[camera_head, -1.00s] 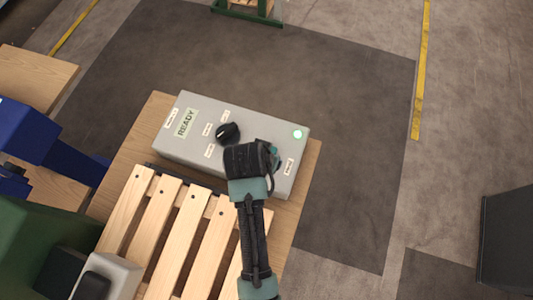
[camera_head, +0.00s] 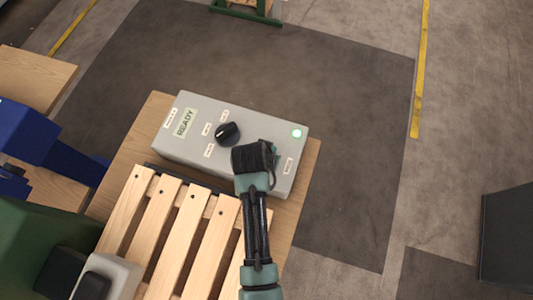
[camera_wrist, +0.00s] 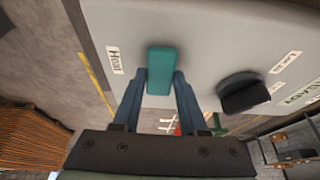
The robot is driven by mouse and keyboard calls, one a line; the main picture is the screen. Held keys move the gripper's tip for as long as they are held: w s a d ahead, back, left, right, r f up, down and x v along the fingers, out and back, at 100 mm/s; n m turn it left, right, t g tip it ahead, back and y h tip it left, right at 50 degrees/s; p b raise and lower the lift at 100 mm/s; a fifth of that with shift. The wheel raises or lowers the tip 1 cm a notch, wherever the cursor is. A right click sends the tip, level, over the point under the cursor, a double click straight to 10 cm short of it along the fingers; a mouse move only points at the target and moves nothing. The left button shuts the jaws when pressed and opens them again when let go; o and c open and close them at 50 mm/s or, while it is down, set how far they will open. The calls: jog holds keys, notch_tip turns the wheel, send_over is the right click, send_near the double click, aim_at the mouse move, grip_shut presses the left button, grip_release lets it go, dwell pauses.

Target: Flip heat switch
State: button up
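The grey control box (camera_head: 180,145) lies on the wooden table, with a READY display at its left end. The heat switch is a teal rocker (camera_wrist: 160,70) beside the "Heat" label (camera_wrist: 114,60) in the wrist view. My gripper (camera_wrist: 160,78) is open, its two blue-grey fingers to either side of the teal switch near its lower end. Whether either finger touches it I cannot tell. In the head view my wrist (camera_head: 253,157) hangs over the right half of the box and hides most of the switch and the fingertips.
A black rotary knob (camera_head: 228,133) stands up from the box left of my wrist; it also shows in the wrist view (camera_wrist: 243,95). A slatted wooden pallet (camera_head: 165,225) lies in front.

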grip_shut()
jog(key=shift+w+d+r+g+p, duration=0.1)
jog(key=shift+w+r+g+p, duration=0.2)
jog(key=shift+g+p, duration=0.35)
jog(key=shift+w+d+f+g+y, duration=0.15)
jog(key=shift+g+y, duration=0.15)
jog(key=shift+g, duration=0.25)
jog(key=shift+a+f+g+y, duration=0.1)
jog(key=shift+g+y, duration=0.2)
jog(key=shift+g, duration=0.2)
jog(key=o, duration=0.7)
grip_release()
jog(key=shift+o, duration=0.2)
notch_tip(320, 180, up, 13)
jog(key=shift+s, duration=0.35)
